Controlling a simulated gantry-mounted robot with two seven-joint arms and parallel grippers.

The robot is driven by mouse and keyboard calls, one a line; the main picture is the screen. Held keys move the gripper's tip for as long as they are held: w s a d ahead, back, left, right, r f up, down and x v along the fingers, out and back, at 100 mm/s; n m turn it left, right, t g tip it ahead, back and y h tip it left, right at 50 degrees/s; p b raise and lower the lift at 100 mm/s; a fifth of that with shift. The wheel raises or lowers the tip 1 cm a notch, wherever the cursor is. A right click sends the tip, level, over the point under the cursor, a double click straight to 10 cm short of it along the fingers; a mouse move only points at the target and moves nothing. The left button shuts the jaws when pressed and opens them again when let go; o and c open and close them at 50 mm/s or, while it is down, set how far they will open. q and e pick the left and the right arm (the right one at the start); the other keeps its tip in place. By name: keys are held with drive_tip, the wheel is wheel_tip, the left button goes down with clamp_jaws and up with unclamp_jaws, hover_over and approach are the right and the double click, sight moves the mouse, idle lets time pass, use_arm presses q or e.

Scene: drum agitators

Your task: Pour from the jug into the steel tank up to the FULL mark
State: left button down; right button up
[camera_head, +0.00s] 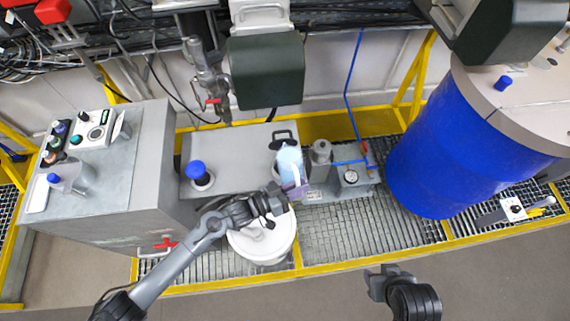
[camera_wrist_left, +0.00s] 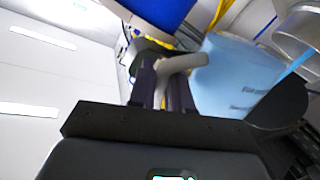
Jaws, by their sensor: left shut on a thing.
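The jug (camera_head: 290,161) is pale blue and translucent, near the middle of the head view. My left gripper (camera_head: 280,198) is shut on it from the near side. In the left wrist view the fingers (camera_wrist_left: 163,88) close around the jug's grey handle (camera_wrist_left: 184,63), and the pale blue body (camera_wrist_left: 235,76) with faint print is to the right. A low grey metal tank (camera_head: 228,160) with a blue cap lies left of and behind the jug. I cannot make out a FULL mark or the liquid level. My right gripper (camera_head: 383,282) is at the bottom; its opening is unclear.
A white lidded bucket (camera_head: 263,243) stands below my left gripper. A small grey unit with a gauge (camera_head: 352,180) is right of the jug. A large blue drum (camera_head: 450,150) stands at right, a grey cabinet (camera_head: 100,200) at left.

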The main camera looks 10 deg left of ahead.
use_arm(q)
drive_tip(key=shift+f+n, duration=0.2)
drive_tip(key=shift+n, duration=0.4)
idle(1.3)
drive_tip(key=shift+w+f+n, duration=0.15)
drive_tip(key=shift+f+n, duration=0.1)
drive_tip(key=shift+n, duration=0.15)
idle(1.1)
idle(0.4)
drive_tip(key=shift+f, duration=0.1)
idle(0.3)
drive_tip(key=shift+n, duration=0.3)
drive_tip(key=shift+a, duration=0.1)
idle(0.3)
